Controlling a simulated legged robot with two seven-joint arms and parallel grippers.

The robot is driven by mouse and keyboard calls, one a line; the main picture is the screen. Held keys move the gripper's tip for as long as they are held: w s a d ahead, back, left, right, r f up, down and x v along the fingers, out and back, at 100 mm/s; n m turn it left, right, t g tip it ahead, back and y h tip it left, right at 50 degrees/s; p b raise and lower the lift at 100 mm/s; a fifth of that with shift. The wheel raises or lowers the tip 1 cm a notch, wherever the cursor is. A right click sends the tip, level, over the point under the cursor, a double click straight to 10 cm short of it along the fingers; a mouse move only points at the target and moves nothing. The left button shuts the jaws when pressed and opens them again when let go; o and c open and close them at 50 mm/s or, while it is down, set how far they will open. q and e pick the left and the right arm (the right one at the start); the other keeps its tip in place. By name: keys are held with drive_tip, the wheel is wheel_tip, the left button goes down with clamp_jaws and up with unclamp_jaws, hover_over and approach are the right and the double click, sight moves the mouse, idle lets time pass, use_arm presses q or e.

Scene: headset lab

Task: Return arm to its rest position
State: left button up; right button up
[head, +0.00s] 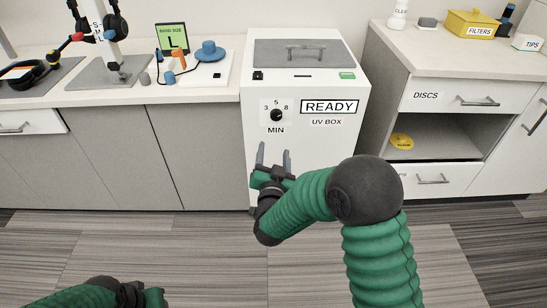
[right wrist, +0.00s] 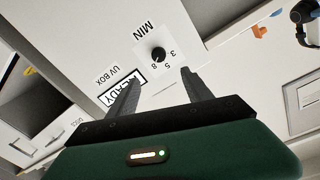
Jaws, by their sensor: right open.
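My right gripper (head: 273,160) is open and empty in front of the white UV box (head: 338,165), below its timer knob (head: 277,115). In the right wrist view the open fingers of my right gripper (right wrist: 158,92) point at the box front, with the black knob (right wrist: 158,54) beyond them. The box reads READY and its grey lid (head: 345,52) looks closed. My left arm shows only as a green and dark part at the bottom left of the head view. Its fingers cannot be made out.
The left counter (head: 215,92) holds a headset stand (head: 113,60), a small screen (head: 172,38) and a blue hat-like piece (head: 209,52). The right cabinet has a DISCS drawer (head: 440,96) and an open shelf with a yellow disc (head: 402,141). The floor (head: 190,255) in front is clear.

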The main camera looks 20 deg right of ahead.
drive_tip(key=shift+w+d+f, duration=0.1)
drive_tip(key=shift+d+f, duration=0.05)
drive_tip(key=shift+d, duration=0.15)
drive_tip(key=s+a+f+n+g+y, duration=0.3)
drive_tip(key=s+f+n+g+y, duration=0.2)
drive_tip(key=s+f, duration=0.15)
drive_tip(key=s+d+f+n+g, duration=0.25)
drive_tip(key=s+g, duration=0.25)
drive_tip(key=s, duration=0.6)
drive_tip(key=s+d+f+n+g, duration=0.1)
drive_tip(key=s+d+f+g, duration=0.2)
drive_tip(key=s, duration=0.7)
wheel_tip(320, 180, up, 34)
drive_tip(key=s+a+g+p, duration=0.1)
drive_tip(key=p, duration=3.3)
drive_tip(key=shift+r+g+y+p, duration=0.2)
drive_tip(key=shift+g+y+p, duration=0.1)
drive_tip(key=shift+m, duration=0.25)
